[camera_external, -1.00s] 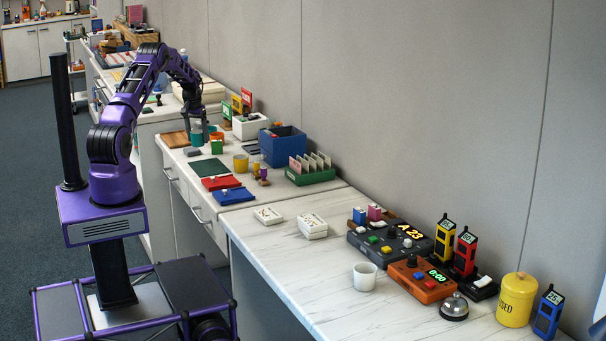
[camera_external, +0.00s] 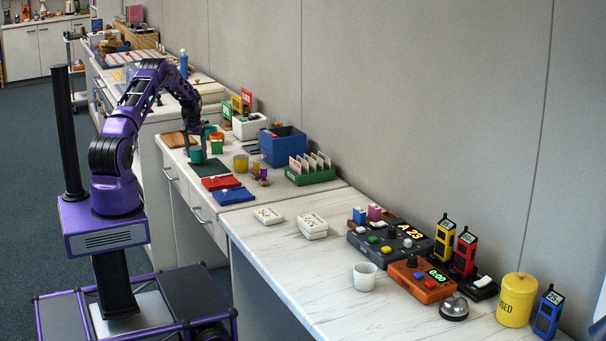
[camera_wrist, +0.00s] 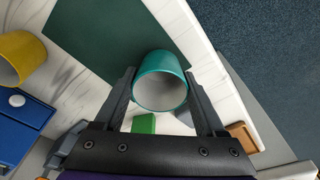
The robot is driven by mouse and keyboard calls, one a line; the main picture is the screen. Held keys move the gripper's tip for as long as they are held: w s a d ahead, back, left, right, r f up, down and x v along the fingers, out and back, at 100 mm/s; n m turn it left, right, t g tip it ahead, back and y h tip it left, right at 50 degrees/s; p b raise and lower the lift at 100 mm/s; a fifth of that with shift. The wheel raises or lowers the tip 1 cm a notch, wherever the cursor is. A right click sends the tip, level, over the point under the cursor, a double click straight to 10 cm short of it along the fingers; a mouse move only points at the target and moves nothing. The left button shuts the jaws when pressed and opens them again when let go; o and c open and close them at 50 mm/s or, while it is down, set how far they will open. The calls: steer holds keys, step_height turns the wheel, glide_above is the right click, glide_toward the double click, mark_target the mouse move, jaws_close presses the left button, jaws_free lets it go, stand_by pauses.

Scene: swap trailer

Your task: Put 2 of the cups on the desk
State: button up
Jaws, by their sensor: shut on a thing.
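A teal cup (camera_wrist: 160,75) is between the fingers of my gripper (camera_wrist: 162,90), mouth towards the wrist camera. In the external view my gripper (camera_external: 193,143) is shut on this teal cup (camera_external: 196,156), at the far end of the dark green mat (camera_external: 208,168). I cannot tell whether the cup touches the surface. A yellow cup (camera_external: 241,163) stands right of the mat; it also shows in the wrist view (camera_wrist: 32,50). A white cup (camera_external: 365,277) stands on the near white desk (camera_external: 320,290).
Red (camera_external: 221,183) and blue (camera_external: 229,196) flat pieces lie near the mat. A green-and-orange container (camera_external: 217,143) stands behind the cup. A blue bin (camera_external: 283,145) and a green card rack (camera_external: 311,174) stand by the wall. The near desk's left front is clear.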

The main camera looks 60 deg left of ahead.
steer(key=shift+f+b, duration=0.3)
steer(key=shift+f, duration=0.15)
stand_by(0.4)
steer(key=o, duration=1.5)
steer(key=shift+o, duration=0.2)
step_height(320, 180, up, 17)
steer(key=s+d+p, duration=0.1)
steer(key=d, duration=0.1)
steer(key=shift+s+r, duration=0.15)
steer(key=shift+s, duration=0.25)
